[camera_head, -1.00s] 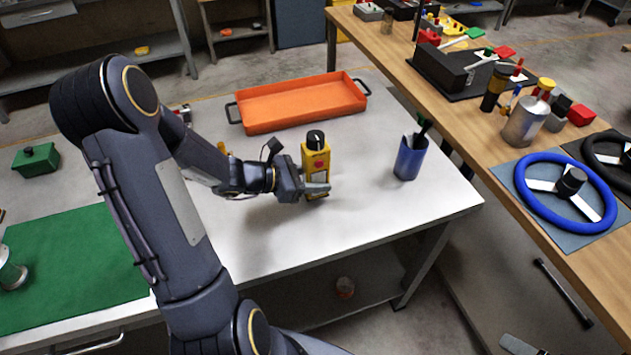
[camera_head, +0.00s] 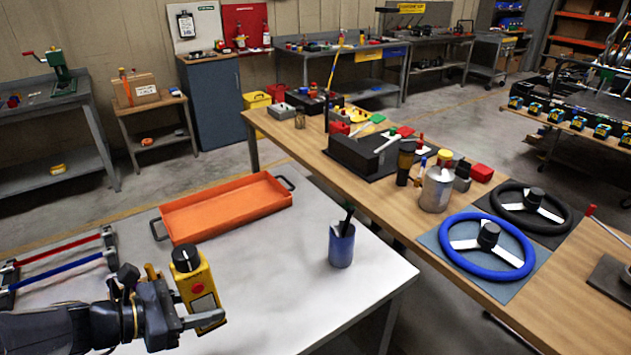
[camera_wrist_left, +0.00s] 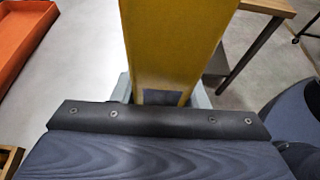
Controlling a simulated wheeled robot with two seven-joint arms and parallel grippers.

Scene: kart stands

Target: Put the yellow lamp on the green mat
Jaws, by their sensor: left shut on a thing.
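The yellow lamp (camera_head: 197,287) is a yellow box-shaped body with a black knob on top and a red button on its side. My left gripper (camera_head: 196,316) is shut on its lower part, and the lamp leans slightly. It seems held above the white table (camera_head: 290,300), though the gap is hard to judge. In the left wrist view the lamp's yellow body (camera_wrist_left: 175,45) fills the middle between the fingers (camera_wrist_left: 160,98). The green mat is in neither view now. My right gripper is out of view.
An orange tray (camera_head: 225,208) lies behind the lamp. A blue pen cup (camera_head: 341,247) stands to its right. A rack with red and blue bars (camera_head: 62,262) is at the left. A wooden table (camera_head: 400,213) with steering wheels runs along the right.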

